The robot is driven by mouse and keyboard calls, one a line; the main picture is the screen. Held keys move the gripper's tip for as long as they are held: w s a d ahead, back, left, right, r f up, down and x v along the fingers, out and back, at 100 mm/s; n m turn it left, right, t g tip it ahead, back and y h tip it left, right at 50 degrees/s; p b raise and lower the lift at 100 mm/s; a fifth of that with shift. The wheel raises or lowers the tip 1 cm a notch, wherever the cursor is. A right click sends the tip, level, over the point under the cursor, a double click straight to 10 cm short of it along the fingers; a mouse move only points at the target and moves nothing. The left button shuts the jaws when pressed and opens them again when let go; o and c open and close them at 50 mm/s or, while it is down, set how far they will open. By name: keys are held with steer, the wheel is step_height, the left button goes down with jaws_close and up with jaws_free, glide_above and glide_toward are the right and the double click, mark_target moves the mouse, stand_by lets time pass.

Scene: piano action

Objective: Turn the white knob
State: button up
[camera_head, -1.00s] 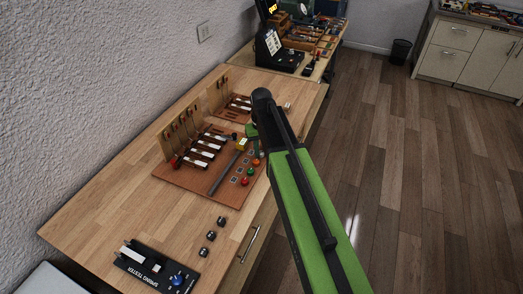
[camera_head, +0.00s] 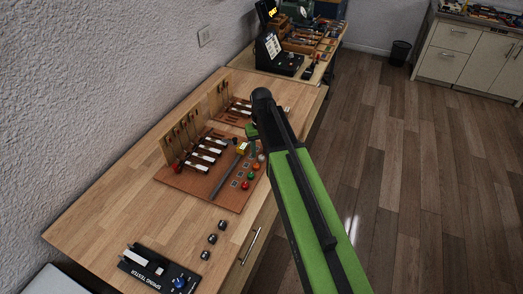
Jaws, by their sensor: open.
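A row of small coloured knobs runs along the right edge of the brown action board (camera_head: 200,189). The white knob (camera_head: 262,157) is at the far end of this row, close to the left edge of my green arm. An orange, a green and a red knob (camera_head: 245,184) follow it towards the front. My gripper (camera_head: 254,146) points down by the far end of the row, beyond the white knob in the picture. It is small and partly hidden by my arm, and it is open. I cannot tell whether it touches anything.
Upright wooden panels with hammers line the board's back. Small black blocks (camera_head: 212,239) and a spring tester (camera_head: 158,270) are at the table's front. Bare wood lies left of the board.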

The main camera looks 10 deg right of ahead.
mark_target(261, 157)
step_height(261, 157, up, 15)
steer(key=p, duration=1.3)
steer(key=shift+f, duration=0.15)
steer(key=s+f+b, duration=0.9)
steer(key=s, duration=0.5)
steer(key=shift+s+f+m, duration=0.35)
steer(key=shift+f+m, duration=0.05)
steer(key=shift+d, duration=0.1)
